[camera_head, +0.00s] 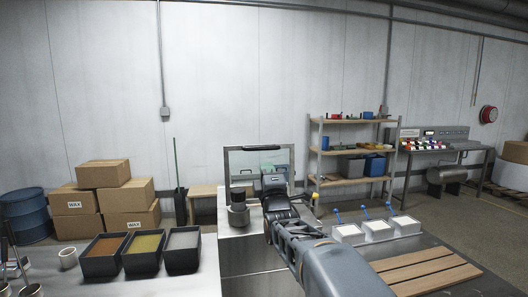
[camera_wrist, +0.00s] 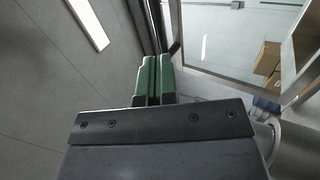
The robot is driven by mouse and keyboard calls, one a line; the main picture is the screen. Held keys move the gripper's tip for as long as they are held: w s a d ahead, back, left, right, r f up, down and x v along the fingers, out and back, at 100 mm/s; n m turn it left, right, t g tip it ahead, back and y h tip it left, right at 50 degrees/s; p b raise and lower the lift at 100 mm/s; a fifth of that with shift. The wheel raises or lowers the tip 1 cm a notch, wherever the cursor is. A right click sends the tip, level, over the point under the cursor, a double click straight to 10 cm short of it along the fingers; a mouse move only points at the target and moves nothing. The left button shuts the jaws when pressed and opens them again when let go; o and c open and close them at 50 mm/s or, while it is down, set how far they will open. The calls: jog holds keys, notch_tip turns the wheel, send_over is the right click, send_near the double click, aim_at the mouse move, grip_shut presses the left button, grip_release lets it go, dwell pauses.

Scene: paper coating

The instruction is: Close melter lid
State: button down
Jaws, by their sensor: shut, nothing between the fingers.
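The melter (camera_head: 240,250) is a pale metal cabinet in the middle of the head view. Its lid (camera_head: 243,166) stands raised, close to upright, as a framed, glassy panel with a dark bar along the top. My gripper (camera_head: 271,173) is in front of the lid's right half and hides part of it and of the melter top. In the wrist view the green fingers of my gripper (camera_wrist: 155,62) are together and empty, close to the dark edge of the lid (camera_wrist: 230,35). I cannot tell whether they touch it.
A dark cylinder (camera_head: 238,208) stands on the melter's left side. Three black bins (camera_head: 142,264) stand on the counter at left. White trays with blue-handled tools (camera_head: 377,229) and wooden slats (camera_head: 425,268) are at right. Shelves (camera_head: 349,150) stand behind.

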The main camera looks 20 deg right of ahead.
aim_at(263, 155)
jog(key=shift+p+x, duration=1.15)
jog(key=shift+x, duration=2)
